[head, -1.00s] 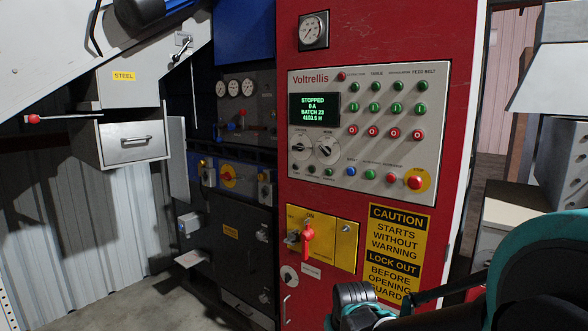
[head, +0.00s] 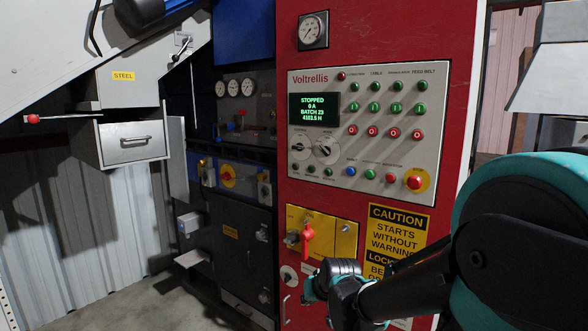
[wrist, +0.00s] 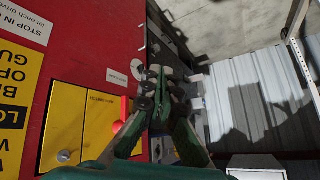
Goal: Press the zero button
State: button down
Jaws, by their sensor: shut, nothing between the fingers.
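No label reading "zero" is legible in either view, so I cannot tell which button it is. The grey control panel (head: 370,130) on the red cabinet carries several green, red, blue and black buttons and two selector knobs. Its screen (head: 314,109) reads "STOPPED, 0 A, BATCH 23". My gripper (head: 308,290) is low in front of the cabinet, below the yellow switch plate (head: 345,240) and apart from the panel. In the wrist view my gripper (wrist: 160,80) has its fingers together with nothing between them.
A red rotary handle (head: 307,240) sticks out from the yellow plate close above my gripper. A round white fitting (head: 289,276) is left of it. A yellow caution sign (head: 397,240) is partly behind my arm. Dark cabinets (head: 232,240) stand to the left.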

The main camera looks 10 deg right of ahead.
aim_at(295, 166)
jog(key=w+a+r+m+t, duration=0.2)
jog(key=w+r+m+t, duration=0.1)
jog(key=w+r, duration=0.6)
jog(key=w+a+r+m+t+h, duration=0.1)
jog(key=w+r+m+t, duration=0.3)
jog(key=w+r, duration=0.6)
jog(key=w+a+r+m+t+h, duration=0.1)
jog(key=w+a+r+m+t, duration=0.3)
jog(key=w+r, duration=0.6)
jog(key=shift+w+r+t, duration=0.2)
jog(key=shift+w+t, duration=0.2)
jog(key=shift+t, duration=0.5)
jog(key=shift+w+d, duration=3.05)
jog(key=shift+w, duration=0.1)
jog(key=shift+w+d, duration=0.25)
jog(key=shift+d, duration=0.05)
